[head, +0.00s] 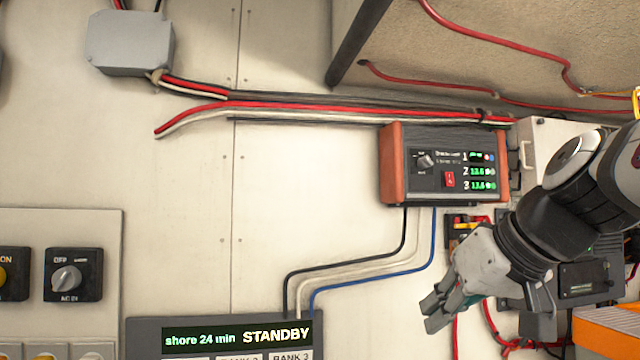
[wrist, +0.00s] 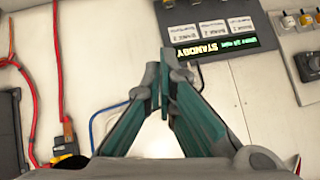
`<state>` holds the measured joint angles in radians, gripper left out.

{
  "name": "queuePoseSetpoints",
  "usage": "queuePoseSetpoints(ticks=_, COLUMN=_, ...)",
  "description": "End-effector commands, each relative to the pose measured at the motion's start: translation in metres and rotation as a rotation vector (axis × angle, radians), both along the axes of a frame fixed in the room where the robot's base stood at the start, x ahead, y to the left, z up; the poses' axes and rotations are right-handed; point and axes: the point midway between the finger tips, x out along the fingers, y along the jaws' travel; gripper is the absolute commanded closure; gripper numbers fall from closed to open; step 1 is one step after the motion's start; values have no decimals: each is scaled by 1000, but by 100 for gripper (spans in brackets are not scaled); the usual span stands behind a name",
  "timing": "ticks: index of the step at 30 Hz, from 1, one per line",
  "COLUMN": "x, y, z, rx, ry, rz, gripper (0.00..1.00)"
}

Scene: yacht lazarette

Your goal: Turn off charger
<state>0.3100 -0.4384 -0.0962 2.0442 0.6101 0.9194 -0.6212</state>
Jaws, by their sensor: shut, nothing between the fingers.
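The charger (head: 442,165) is a dark box with orange-brown end pieces, mounted on the white wall in the head view. The charger's face is not seen in the wrist view.
A panel (head: 222,338) reading "shore 24 min STANDBY" is at the bottom; it also shows in the wrist view (wrist: 198,30). An OFF-marked rotary switch (head: 68,278) is at the left. Cables run below the charger. Orange and dark equipment sits at the lower right.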

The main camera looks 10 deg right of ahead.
Motion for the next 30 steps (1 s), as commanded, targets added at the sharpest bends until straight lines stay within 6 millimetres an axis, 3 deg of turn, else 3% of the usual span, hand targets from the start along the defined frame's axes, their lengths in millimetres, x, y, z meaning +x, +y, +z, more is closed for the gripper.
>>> queuePoseSetpoints(ticks=1, x=26, y=-31, z=35, rx=7, ry=-95, rz=-26, gripper=100)
queuePoseSetpoints(ticks=3, x=52, y=-69, z=82, rx=-11, ry=-231, rz=-46, gripper=100)
queuePoseSetpoints(ticks=6, x=74, y=-121, z=139, rx=-62, ry=-398, rz=-77, gripper=100)
queuePoseSetpoints(ticks=9, x=82, y=-161, z=180, rx=-121, ry=-520, rz=-104, gripper=100)
queuePoseSetpoints(ticks=12, x=84, y=-184, z=204, rx=-164, ry=-592, rz=-120, gripper=100)
queuePoseSetpoints(ticks=17, x=85, y=-195, z=216, rx=-187, ry=-628, rz=-127, gripper=100)
queuePoseSetpoints(ticks=26, x=86, y=-193, z=215, rx=-186, ry=-626, rz=-125, gripper=100)
queuePoseSetpoints(ticks=30, x=98, y=-193, z=214, rx=-184, ry=-625, rz=-125, gripper=100)
